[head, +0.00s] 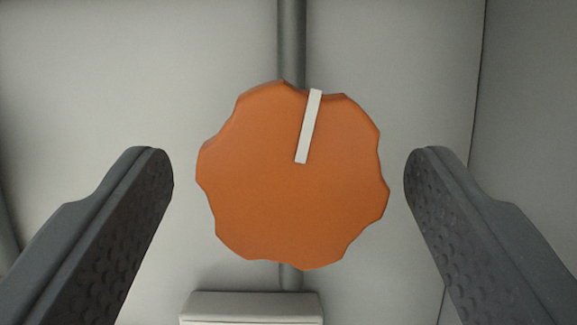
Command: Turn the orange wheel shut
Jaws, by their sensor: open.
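The orange wheel (275,205) faces me in the middle of the head view. It has a scalloped rim and a white marker bar (309,127) that runs from near its centre to the top edge, tilted slightly right of vertical. My gripper (289,170) is open, with one dark textured finger on each side of the wheel. Both fingertips are apart from the rim in the picture, with a gap on each side. I cannot tell how far the fingers are in front of the wheel. The wheel's stem is hidden behind it.
A grey vertical pipe (291,40) runs behind the wheel, showing above and below it. A pale box-like block (252,306) sits below the wheel. A light grey wall panel (140,60) stands behind, with a seam or corner at the right.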

